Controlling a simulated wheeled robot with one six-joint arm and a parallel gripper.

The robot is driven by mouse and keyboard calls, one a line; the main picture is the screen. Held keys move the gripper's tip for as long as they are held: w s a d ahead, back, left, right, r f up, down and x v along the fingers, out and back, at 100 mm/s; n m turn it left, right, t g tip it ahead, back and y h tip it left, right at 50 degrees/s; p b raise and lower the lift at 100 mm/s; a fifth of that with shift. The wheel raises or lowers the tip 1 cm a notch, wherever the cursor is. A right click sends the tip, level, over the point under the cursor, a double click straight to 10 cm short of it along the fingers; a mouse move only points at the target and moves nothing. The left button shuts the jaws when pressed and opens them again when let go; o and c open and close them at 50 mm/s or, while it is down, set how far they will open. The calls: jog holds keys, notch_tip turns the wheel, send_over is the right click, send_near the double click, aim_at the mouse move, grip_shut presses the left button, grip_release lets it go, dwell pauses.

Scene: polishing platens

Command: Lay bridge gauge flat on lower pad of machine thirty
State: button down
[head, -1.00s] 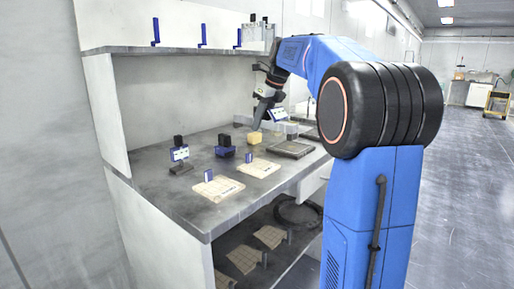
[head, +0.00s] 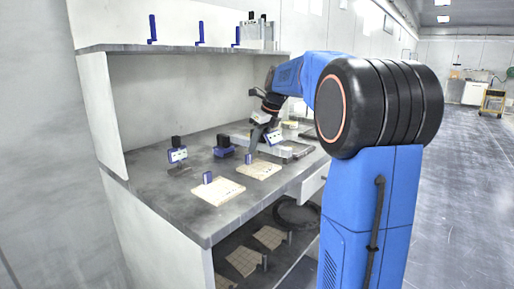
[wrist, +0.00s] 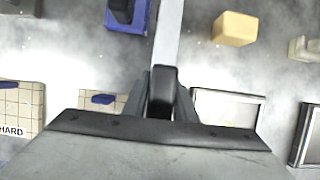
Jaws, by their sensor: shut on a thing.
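My gripper (head: 254,149) is shut on the bridge gauge, low over the bench, beyond the right-hand upper pad. In the wrist view the jaws (wrist: 162,100) close around the black grip, and the pale bar (wrist: 170,38) runs up the picture. Two beige gridded pads with blue tags lie on the bench, a left one (head: 220,193) and a right one (head: 260,171). Further gridded pads (head: 242,262) lie on the shelf below. I cannot read any machine number.
A black-topped display stand (head: 178,160) and a blue block with a black knob (head: 223,150) stand left of the gripper. A yellow block (wrist: 234,29) and a grey framed plate (wrist: 228,107) show in the wrist view. The front left bench is clear.

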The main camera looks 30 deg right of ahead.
jog(key=shift+f, duration=0.45)
jog(key=c, duration=1.8)
grip_release()
jog(key=shift+f, duration=0.15)
jog(key=o, duration=0.4)
jog(key=shift+c, duration=0.2)
